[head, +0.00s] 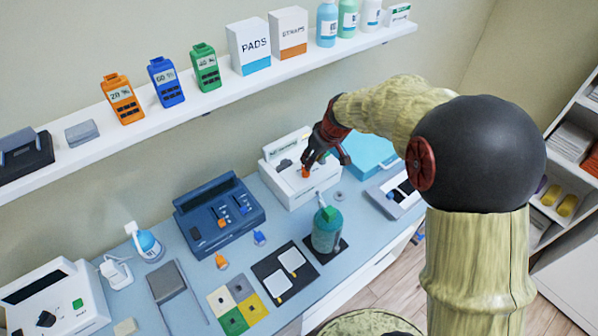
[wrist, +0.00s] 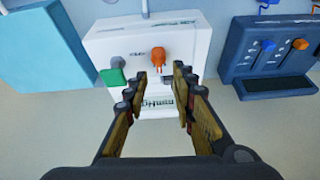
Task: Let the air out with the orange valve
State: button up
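The orange valve (wrist: 158,56) is a small knob on the face of a white device (wrist: 105,48). In the head view, an orange bit of it (head: 305,172) shows beside my fingers, on the white device (head: 296,196). My gripper (wrist: 158,84) is open and empty. In the wrist view its two fingers are spread, and the valve appears between and just beyond the fingertips. I cannot tell whether a finger touches it. In the head view my gripper (head: 324,158) is above the device, partly hiding its top.
A green button (wrist: 112,76) is near the valve. A dark blue console (head: 215,215) stands left of the white device, and a light blue box (head: 372,150) stands right. A green-topped bottle (head: 327,230) stands in front. The shelf (head: 225,92) runs behind.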

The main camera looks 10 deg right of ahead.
aim_at(306, 172)
jog(key=b+x, duration=0.1)
jog(key=x, duration=0.7)
jog(key=shift+w+d, duration=0.1)
jog(key=shift+r, duration=0.1)
jog(key=shift+c, duration=0.6)
grip_shut()
